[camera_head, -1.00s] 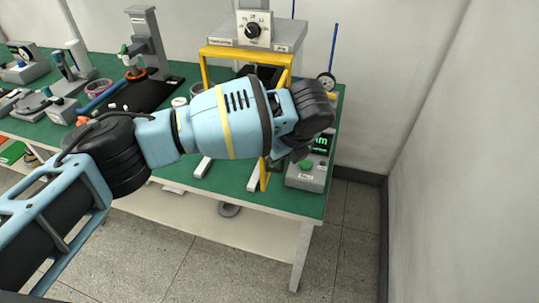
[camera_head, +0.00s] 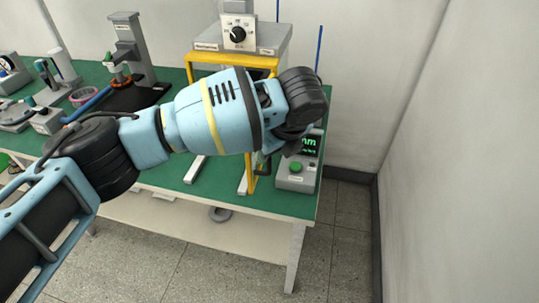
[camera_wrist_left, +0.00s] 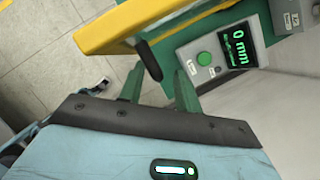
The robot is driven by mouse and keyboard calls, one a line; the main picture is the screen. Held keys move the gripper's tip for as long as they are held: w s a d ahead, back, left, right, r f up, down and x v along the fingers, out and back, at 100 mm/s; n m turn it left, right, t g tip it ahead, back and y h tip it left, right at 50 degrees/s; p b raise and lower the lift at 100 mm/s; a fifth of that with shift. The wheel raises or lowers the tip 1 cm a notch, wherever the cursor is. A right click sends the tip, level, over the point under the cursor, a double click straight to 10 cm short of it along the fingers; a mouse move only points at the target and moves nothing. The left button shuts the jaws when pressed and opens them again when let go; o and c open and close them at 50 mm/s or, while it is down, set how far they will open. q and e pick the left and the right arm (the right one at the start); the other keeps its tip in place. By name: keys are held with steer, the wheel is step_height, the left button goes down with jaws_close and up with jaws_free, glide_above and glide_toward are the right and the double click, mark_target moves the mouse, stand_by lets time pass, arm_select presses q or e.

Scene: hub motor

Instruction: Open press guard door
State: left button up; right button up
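The press (camera_head: 238,33) stands at the bench's right end inside a yellow guard frame (camera_head: 230,59). The lower part of the yellow guard door (camera_head: 250,178) shows below my left arm, which hides most of it. In the left wrist view the yellow door edge (camera_wrist_left: 125,22) crosses the top left. Its black handle (camera_wrist_left: 148,60) hangs between the fingertips of my left gripper (camera_wrist_left: 158,82). The fingers are apart with gaps beside the handle; I cannot tell if either touches it. In the head view the left gripper is mostly hidden behind its wrist. My right gripper is not in view.
A grey control box (camera_head: 297,177) with a green button and display is close to the right of the guard; it also shows in the left wrist view (camera_wrist_left: 212,55). Tools crowd the green bench (camera_head: 220,190) at left. A wall (camera_head: 460,150) bounds the right.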

arm_select(q)
steer(key=v, duration=0.4)
steer(key=shift+s+r, duration=0.1)
steer(key=shift+r, duration=0.3)
steer(key=s+d+f+n+h, duration=0.2)
steer(key=s+f+n+h, duration=0.15)
steer(key=f, duration=0.45)
steer(key=s+d+f+n+h, duration=0.2)
steer(key=f+n+h, duration=0.25)
steer(key=f, duration=0.25)
steer(key=s+d+f+n+h, duration=0.2)
steer(key=s+f+n+h, duration=0.15)
steer(key=f, duration=0.45)
steer(key=s+a+f+n+t+y, duration=0.35)
steer(key=s+a+f+n, duration=0.45)
steer(key=a+f+n, duration=0.3)
steer(key=s+a+f+n+t+y, duration=0.1)
steer(key=s+a+f+n+y, duration=0.2)
steer(key=s+a, duration=1.1)
steer(key=a+n, duration=0.1)
steer(key=a, duration=0.1)
steer(key=shift+s+a, duration=0.3)
steer(key=shift+s, duration=0.1)
